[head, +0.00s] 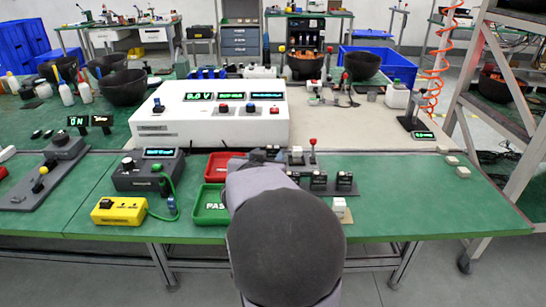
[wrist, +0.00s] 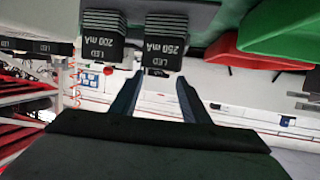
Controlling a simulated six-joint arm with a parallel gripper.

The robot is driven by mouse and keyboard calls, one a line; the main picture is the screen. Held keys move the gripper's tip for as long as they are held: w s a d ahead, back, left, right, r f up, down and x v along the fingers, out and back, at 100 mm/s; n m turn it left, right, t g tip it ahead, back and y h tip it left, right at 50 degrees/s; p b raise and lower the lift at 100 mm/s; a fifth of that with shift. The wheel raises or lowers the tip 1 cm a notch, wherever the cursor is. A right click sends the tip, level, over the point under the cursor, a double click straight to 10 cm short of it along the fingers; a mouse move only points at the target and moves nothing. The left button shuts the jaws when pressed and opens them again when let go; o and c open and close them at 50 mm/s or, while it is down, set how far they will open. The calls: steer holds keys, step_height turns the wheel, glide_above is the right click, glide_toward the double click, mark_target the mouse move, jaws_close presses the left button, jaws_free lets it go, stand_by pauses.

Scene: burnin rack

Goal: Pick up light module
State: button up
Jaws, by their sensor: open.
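Black ribbed modules stand on the green bench. In the wrist view one is labelled "LED 250 mA" (wrist: 166,45) and another "LED 200 mA" (wrist: 104,38). In the head view small dark modules (head: 318,180) and (head: 344,181) stand in a row right of my arm. A small white-topped block (head: 339,207) sits near the front edge. I cannot tell which is the light module. My gripper (wrist: 156,98) is open and empty, its two fingers pointing toward the 250 mA module, which appears just beyond the tips. In the head view my arm hides the gripper.
A red tray (head: 218,162) and a green "PASS" tray (head: 205,212) lie left of my arm. A white instrument box (head: 180,128) stands behind. A grey meter (head: 140,180) and a yellow device (head: 112,212) are further left. The bench's right part is mostly clear.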

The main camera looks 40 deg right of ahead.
mark_target(272, 151)
steer(key=shift+b+x, duration=0.55)
steer(key=shift+x, duration=2.15)
steer(key=shift+f, duration=0.15)
steer(key=b+x, duration=0.1)
steer(key=x, duration=0.3)
steer(key=shift+s+f, duration=0.1)
steer(key=shift+w+d+f, duration=0.1)
steer(key=shift+w+d, duration=0.2)
steer(key=shift+d, duration=0.15)
steer(key=c, duration=0.8)
